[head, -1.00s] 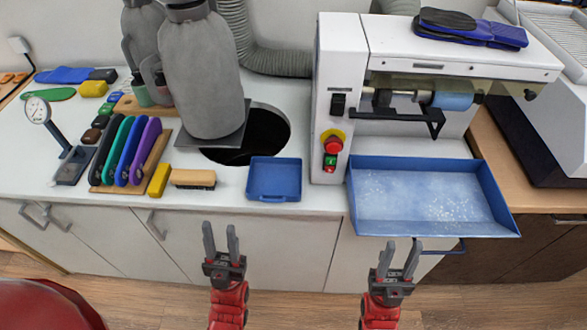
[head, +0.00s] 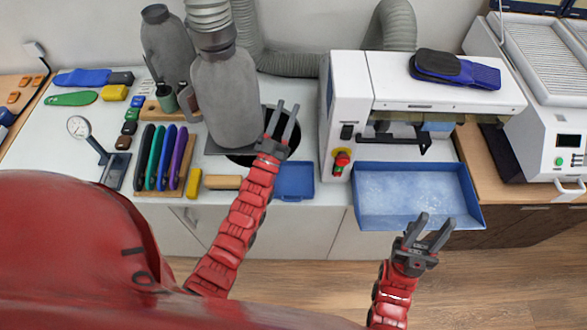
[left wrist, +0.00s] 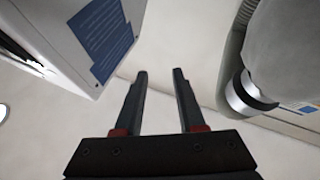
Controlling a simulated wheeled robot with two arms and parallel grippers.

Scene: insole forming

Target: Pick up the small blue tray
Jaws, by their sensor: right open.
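The small blue tray (head: 295,181) lies on the white counter near its front edge, left of the white machine. My left gripper (head: 284,116) is raised above and behind the tray, in front of the dark round hole. It is open and empty, and part of the tray's left side is hidden by my left arm. In the left wrist view the two fingers (left wrist: 160,80) stand apart with nothing between them. My right gripper (head: 432,226) is open and empty, at the front edge of the large blue tray.
A grey bottle-shaped object (head: 222,100) stands close left of my left gripper. A brush (head: 224,183), a yellow block (head: 194,183) and a rack of coloured tools (head: 165,158) lie left of the small tray.

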